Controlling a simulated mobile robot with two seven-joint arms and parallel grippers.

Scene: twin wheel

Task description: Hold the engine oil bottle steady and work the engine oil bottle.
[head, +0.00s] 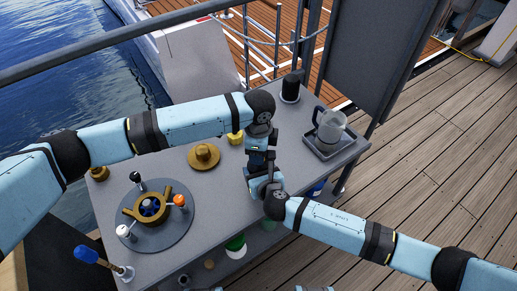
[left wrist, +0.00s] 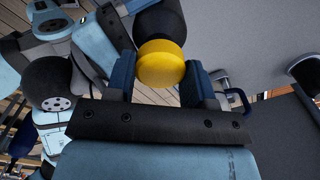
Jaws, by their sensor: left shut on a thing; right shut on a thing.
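The engine oil bottle shows in the left wrist view as a black body (left wrist: 160,22) with a round yellow cap (left wrist: 162,63) facing my camera. My left gripper (left wrist: 160,82) has a finger on each side of the cap and is shut on the bottle at that end. In the head view my left gripper (head: 261,152) points down over the table, and my right gripper (head: 264,184) meets it from the front, shut on the bottle. The grippers hide most of the bottle there, so its tilt and the right fingers' exact grip cannot be told.
Several items sit below.

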